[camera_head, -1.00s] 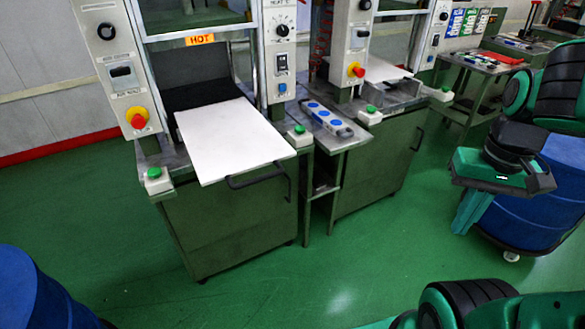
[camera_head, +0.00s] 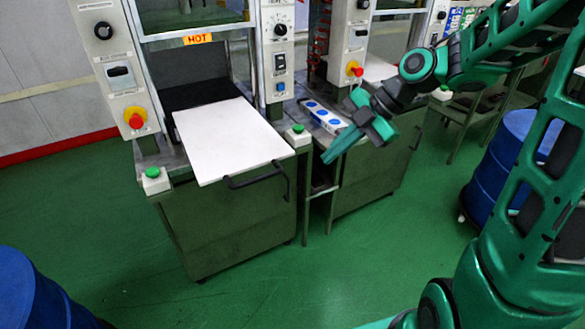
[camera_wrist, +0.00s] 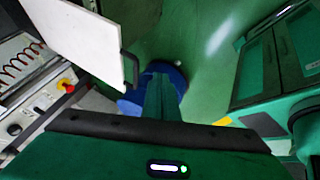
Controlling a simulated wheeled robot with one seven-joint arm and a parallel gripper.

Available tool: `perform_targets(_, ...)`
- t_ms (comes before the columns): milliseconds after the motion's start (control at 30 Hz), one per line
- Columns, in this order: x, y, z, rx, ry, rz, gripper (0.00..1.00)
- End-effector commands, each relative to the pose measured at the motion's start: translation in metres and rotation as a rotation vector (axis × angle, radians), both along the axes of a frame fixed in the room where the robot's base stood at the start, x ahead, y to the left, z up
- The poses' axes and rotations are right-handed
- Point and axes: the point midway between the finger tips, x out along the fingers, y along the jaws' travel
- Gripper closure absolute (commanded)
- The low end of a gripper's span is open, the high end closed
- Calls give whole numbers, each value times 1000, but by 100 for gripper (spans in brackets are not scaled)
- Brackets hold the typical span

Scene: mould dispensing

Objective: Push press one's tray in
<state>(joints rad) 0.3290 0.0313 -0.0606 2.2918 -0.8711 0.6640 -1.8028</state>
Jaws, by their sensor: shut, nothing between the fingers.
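Press one's tray (camera_head: 228,139) is a flat white plate with a black handle (camera_head: 258,178) at its front right. It is pulled out and juts past the front edge of the left press, under the HOT label. In the wrist view the tray (camera_wrist: 82,40) is at upper left with its handle (camera_wrist: 131,70) at its edge. My gripper (camera_head: 328,158) is shut and empty, to the right of the tray and apart from it, in front of the side table. In the wrist view my gripper's fingers (camera_wrist: 161,85) point up the picture, right of the handle.
Green buttons (camera_head: 152,173) and (camera_head: 297,130) stand on both sides of the tray. A red knob (camera_head: 136,120) is on the left panel. The side table holds a blue-dotted block (camera_head: 322,117). Blue drums stand at lower left (camera_head: 40,295) and right (camera_head: 497,165). The floor in front is clear.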

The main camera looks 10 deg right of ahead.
Motion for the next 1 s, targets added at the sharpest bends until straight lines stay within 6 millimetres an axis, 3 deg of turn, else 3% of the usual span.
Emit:
perform_targets(267,5,17,-15,12,-27,46,100)
perform_targets(700,18,65,-78,11,-25,45,100)
perform_targets(1000,48,84,-76,10,-28,43,100)
